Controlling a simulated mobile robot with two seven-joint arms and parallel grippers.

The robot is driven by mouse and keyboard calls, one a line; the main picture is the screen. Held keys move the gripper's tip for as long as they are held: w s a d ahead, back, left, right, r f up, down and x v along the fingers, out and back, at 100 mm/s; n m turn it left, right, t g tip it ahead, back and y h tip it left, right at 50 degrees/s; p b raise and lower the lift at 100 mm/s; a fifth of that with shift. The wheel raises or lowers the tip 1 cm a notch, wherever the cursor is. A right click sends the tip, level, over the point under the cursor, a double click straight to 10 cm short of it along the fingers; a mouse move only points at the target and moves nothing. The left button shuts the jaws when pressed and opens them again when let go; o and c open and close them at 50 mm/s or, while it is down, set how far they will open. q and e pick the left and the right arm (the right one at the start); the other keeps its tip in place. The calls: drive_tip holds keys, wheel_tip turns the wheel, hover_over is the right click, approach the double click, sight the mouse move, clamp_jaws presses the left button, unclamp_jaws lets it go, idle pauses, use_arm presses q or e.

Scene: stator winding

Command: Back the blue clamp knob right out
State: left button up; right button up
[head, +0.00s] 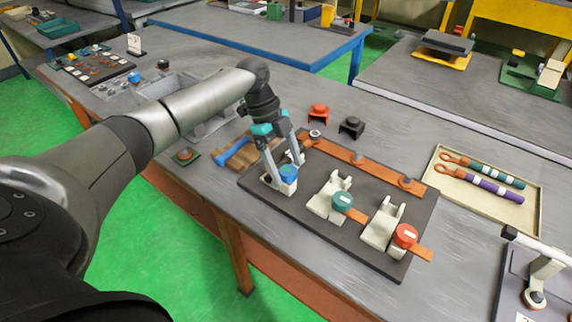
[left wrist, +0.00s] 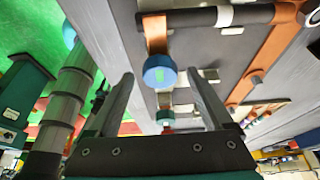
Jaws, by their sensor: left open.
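The blue clamp knob (head: 289,173) sits on the front of a pale clamp at the left end of the dark base plate (head: 310,213). My left gripper (head: 287,168) is open at this clamp, with its fingers either side of the knob. In the left wrist view, the blue knob (left wrist: 160,72) lies between the two fingertips (left wrist: 161,76), with a gap on each side. The clamp body is partly hidden by the fingers in the head view. My right gripper is not in view.
Clamps with a green knob (head: 342,201) and a red knob (head: 405,235) stand to the right on the plate. A copper bar (head: 357,159) runs behind them. Red (head: 318,112) and black (head: 351,127) brackets lie beyond. A beige tray (head: 535,216) holds two handled tools.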

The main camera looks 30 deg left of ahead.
use_arm(q)
clamp_jaws()
idle(0.8)
